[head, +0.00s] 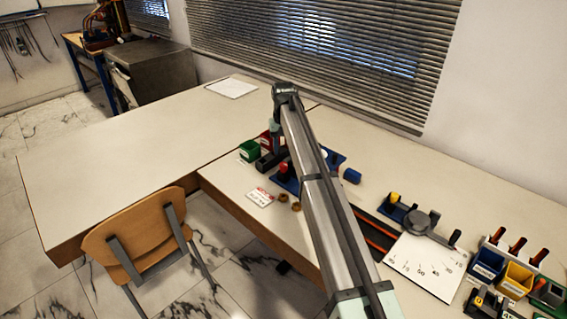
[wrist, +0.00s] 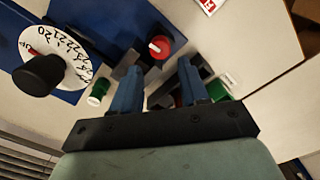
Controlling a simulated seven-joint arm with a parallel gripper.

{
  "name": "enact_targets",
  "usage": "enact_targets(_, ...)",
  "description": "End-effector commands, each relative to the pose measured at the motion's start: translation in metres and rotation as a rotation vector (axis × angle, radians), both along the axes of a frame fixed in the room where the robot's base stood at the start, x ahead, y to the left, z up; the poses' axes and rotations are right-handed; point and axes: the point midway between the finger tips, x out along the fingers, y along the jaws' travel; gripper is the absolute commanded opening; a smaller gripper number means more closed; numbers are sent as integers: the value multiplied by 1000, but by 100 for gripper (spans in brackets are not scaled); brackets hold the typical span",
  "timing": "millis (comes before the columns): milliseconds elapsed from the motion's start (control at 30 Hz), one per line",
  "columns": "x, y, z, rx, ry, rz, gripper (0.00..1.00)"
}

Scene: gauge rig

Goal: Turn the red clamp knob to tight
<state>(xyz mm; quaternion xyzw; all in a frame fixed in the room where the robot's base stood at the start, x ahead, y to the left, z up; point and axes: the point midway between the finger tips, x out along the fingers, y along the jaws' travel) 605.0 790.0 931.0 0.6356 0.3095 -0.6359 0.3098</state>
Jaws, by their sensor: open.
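The red clamp knob (wrist: 160,46) shows in the wrist view, with a pale mark on its face. It sits beyond my gripper (wrist: 158,70), roughly in line with the gap between its blue fingers. The fingers are apart and nothing is held between them. The knob looks clear of both fingers. In the head view the red knob (head: 283,168) stands by a dark fixture at the blue board, beside my arm. My arm hides part of that board.
In the wrist view a white numbered dial (wrist: 68,62) with a black knob (wrist: 40,75) is at left, near a green cylinder (wrist: 98,92). A green bin (head: 249,150) and a card (head: 260,197) are near the board. The left table top (head: 130,160) is mostly clear.

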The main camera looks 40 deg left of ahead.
Motion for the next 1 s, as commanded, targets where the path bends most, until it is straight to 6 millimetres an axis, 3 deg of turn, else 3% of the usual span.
enact_targets(200,0,0,-37,-1,1,1,44)
enact_targets(400,0,0,-61,-1,1,1,44)
enact_targets(900,0,0,-71,1,-1,1,44)
enact_targets(1000,0,0,-71,1,-1,1,34)
